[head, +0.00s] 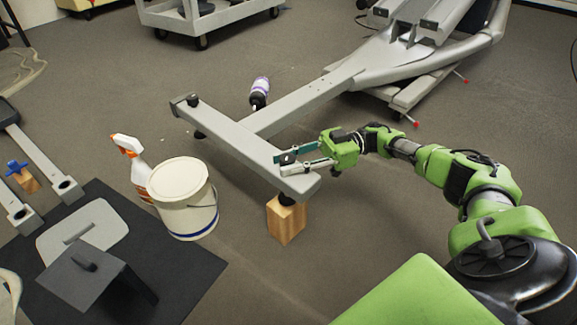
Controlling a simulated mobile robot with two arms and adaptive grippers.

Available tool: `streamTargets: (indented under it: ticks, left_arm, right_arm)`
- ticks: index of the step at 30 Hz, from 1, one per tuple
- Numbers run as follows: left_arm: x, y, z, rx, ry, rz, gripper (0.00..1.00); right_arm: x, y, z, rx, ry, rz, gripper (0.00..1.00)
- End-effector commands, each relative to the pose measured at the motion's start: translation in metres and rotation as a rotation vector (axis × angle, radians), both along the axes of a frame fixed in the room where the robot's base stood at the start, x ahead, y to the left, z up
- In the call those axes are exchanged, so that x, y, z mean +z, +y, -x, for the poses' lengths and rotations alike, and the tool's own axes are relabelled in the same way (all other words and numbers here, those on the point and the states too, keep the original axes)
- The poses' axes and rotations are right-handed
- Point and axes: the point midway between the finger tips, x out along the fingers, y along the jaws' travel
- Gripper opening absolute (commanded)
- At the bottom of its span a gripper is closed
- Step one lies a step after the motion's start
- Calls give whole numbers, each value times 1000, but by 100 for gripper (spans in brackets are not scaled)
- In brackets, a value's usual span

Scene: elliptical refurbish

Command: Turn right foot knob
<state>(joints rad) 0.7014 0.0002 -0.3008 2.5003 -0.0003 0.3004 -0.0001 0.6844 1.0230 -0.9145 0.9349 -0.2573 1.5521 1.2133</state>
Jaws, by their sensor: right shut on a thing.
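The elliptical's grey foot bar (235,140) runs across the middle of the head view, with its near right end above a wooden block (286,221). A dark foot (287,199) shows between that bar end and the block. My right gripper (287,163) is at the top of this bar end, its fingers shut around a small dark knob (286,158). The fingers partly cover the knob. My left gripper is not in view.
A white bucket (183,204) and a spray bottle (131,160) stand left of the bar. A dark mat (185,265) with grey parts lies at lower left. A purple-and-white bottle (260,92) is behind the bar. Open floor lies right of the block.

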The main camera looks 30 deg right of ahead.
Motion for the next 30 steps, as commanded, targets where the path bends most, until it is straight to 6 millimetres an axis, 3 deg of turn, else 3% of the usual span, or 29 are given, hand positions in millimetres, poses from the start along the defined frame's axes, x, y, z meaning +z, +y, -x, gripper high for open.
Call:
streamTargets:
  ticks: [10,11,12,23,30]
  left_arm:
    - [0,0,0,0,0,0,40]
    - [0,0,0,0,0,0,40]
    - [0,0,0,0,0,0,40]
    - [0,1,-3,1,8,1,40]
    - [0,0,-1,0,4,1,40]
  right_arm:
    - [3,3,-1,6,-5,-8,4]
    - [3,3,-1,6,-5,-8,33]
    - [3,3,-1,6,-5,-8,43]
    - [1,0,0,2,-2,-4,43]
    - [1,-24,3,-2,-2,-3,43]
